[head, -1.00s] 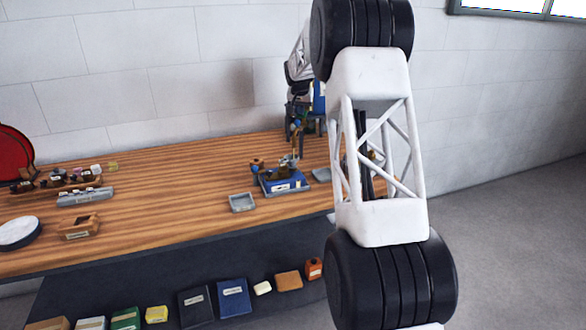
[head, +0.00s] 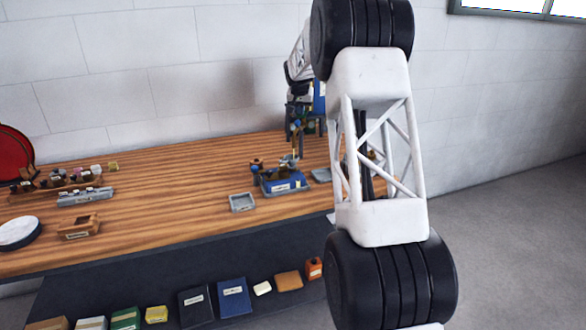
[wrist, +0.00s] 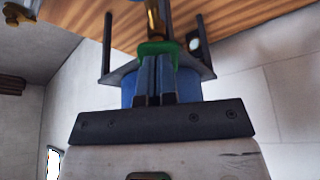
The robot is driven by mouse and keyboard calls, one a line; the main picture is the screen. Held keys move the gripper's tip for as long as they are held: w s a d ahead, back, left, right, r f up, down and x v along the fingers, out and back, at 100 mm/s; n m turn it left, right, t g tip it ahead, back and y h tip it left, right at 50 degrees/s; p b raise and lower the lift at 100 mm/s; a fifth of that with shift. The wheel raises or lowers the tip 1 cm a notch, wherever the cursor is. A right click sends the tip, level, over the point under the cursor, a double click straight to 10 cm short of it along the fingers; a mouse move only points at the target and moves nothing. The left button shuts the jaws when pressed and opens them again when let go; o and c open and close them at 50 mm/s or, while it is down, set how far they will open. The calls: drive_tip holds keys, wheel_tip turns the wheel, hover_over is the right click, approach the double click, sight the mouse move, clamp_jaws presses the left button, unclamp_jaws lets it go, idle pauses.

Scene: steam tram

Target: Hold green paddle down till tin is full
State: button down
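In the wrist view a green paddle (wrist: 158,47) sits below a brass spout-like part (wrist: 154,18). My gripper (wrist: 155,62) has its two fingers together, with their tips at the paddle and seemingly touching it. No object shows between the fingers. In the head view my gripper is small and mixed with dark and blue parts at the back of the bench, so its fingers do not read clearly there. A small metal and brown item, possibly the tin (head: 288,162), stands by a blue box-like base (head: 284,184). Its fill level cannot be seen.
The wooden bench (head: 190,165) is clear in the middle. A grey square tray (head: 242,202) lies left of the blue base. A wooden box (head: 80,226), grey rack (head: 85,197) and round white-topped item (head: 18,232) are at left. Several boxes lie below the front edge.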

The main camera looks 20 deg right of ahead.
drive_tip(key=shift+r, duration=2.4)
drive_tip(key=shift+r, duration=0.1)
wheel_tip(320, 180, up, 6)
drive_tip(key=shift+f, duration=0.1)
idle(0.6)
